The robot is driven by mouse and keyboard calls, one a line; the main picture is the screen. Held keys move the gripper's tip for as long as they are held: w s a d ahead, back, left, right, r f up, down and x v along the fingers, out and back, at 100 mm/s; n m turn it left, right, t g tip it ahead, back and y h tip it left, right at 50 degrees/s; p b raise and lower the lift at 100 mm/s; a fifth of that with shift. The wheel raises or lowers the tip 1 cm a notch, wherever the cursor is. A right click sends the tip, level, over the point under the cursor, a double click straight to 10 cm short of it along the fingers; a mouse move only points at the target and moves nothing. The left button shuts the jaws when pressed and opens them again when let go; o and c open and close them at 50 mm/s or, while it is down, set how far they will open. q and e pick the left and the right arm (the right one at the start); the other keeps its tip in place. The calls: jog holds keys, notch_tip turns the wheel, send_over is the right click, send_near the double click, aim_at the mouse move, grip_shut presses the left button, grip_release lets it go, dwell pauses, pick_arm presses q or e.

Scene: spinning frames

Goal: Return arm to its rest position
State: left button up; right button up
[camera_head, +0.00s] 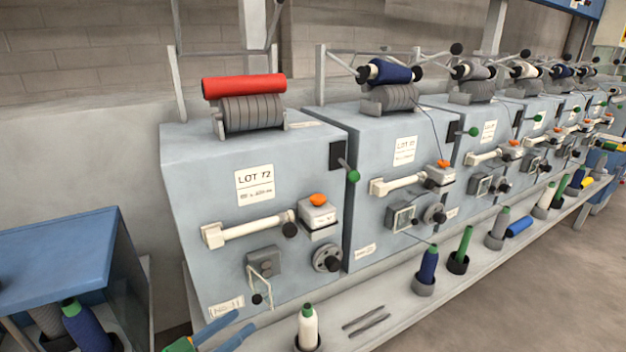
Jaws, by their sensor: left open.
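My left gripper (246,320) shows at the bottom edge, left of centre, with two blue fingers apart and nothing between them. It is in front of the lower left corner of the nearest spinning machine (200,170), which is marked LOT 72. A white bobbin with a green top (307,326) stands upright on the shelf to the right of the gripper, apart from it. The rest of my left arm is mostly below the picture. My right gripper is not in view.
A red roll (243,86) lies on the grey drum atop the nearest machine. The shelf (400,312) carries upright bobbins and two thin grey rods (366,321). A blue-topped cart (50,250) with bobbins stands left. Open floor (540,300) lies right.

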pick_arm(q)
jog(key=s+d+f+n+g+y, duration=0.15)
jog(key=s+f+g+y, duration=0.4)
jog(key=s, duration=0.55)
jog(key=s+d+f+n+g+y, duration=0.1)
jog(key=s+f+n+g+y, duration=0.1)
jog(key=s+f+g+y, duration=0.45)
jog(key=s+f+h, duration=0.1)
jog(key=s+f, duration=0.2)
jog(key=f, duration=0.5)
jog(key=s+f+h, duration=0.2)
jog(key=s+f, duration=0.1)
jog(key=f, duration=0.6)
jog(key=s+a+f+g, duration=0.1)
jog(key=s+a+f, duration=0.1)
jog(key=s+f, duration=0.9)
notch_tip(320, 180, up, 20)
jog(key=s+p, duration=0.1)
jog(key=p, duration=1.8)
jog(key=shift+a+r+y, duration=0.15)
jog(key=shift+r+y, duration=0.05)
jog(key=shift+y, duration=0.1)
jog(key=shift+m, duration=0.25)
